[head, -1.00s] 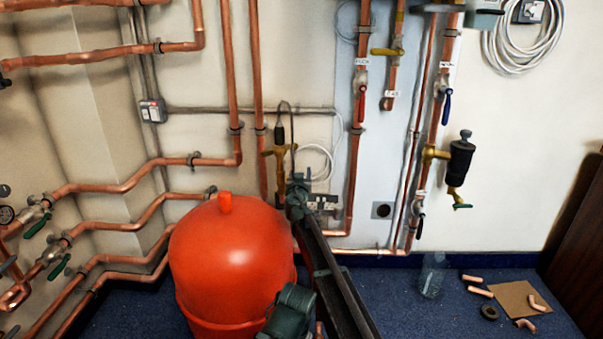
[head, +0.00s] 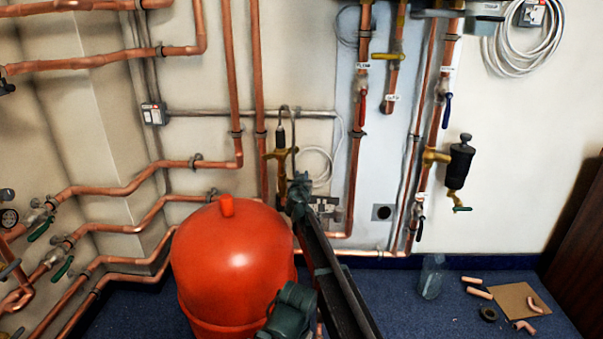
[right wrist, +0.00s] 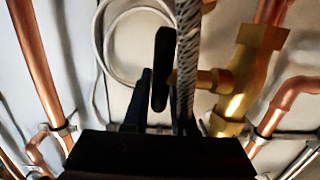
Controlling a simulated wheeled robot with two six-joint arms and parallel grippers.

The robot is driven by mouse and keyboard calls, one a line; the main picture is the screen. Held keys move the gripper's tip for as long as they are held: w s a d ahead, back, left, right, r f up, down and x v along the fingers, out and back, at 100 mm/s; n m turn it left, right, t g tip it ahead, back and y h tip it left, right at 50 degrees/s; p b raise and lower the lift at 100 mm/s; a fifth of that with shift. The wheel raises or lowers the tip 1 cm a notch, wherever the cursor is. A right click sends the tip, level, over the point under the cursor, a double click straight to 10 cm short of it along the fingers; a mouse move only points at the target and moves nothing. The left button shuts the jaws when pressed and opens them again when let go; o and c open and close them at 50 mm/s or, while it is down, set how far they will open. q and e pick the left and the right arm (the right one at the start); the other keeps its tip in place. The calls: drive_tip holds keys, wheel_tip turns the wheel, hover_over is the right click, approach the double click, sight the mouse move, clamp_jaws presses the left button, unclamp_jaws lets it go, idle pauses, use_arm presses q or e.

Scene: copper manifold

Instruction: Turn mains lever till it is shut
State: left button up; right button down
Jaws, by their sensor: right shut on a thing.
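My right gripper (head: 299,186) is at the brass valve (head: 280,165) with the braided hose, behind the red vessel. In the right wrist view, the gripper's dark fingers (right wrist: 160,105) are shut on a black lever, taken as the mains lever (right wrist: 162,65). The lever stands upright in that picture, with a brass stem to its right. The braided hose (right wrist: 187,60) runs upright just beside it, in front of the stem. In the head view my gripper hides the lever. My left gripper is not in view.
The red vessel (head: 230,265) stands left of my right arm. Copper pipes (head: 258,90) run up the wall. A red lever (head: 362,108), a blue lever (head: 447,110) and a black filter (head: 459,165) are to the right. A bottle (head: 430,276) stands on the floor.

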drive_tip(key=shift+w+f+g+p, duration=0.15)
drive_tip(key=shift+f+g+p, duration=0.15)
drive_tip(key=shift+g+p, duration=0.9)
drive_tip(key=shift+w+f+g+p, duration=0.1)
drive_tip(key=shift+f+g+p, duration=0.25)
drive_tip(key=shift+g+p, duration=0.85)
drive_tip(key=shift+w+f+g+p, duration=0.25)
drive_tip(key=shift+g+p, duration=0.35)
drive_tip(key=shift+p, duration=1.1)
drive_tip(key=shift+s+f, duration=0.1)
drive_tip(key=c, duration=0.7)
unclamp_jaws()
drive_tip(key=shift+s, duration=0.1)
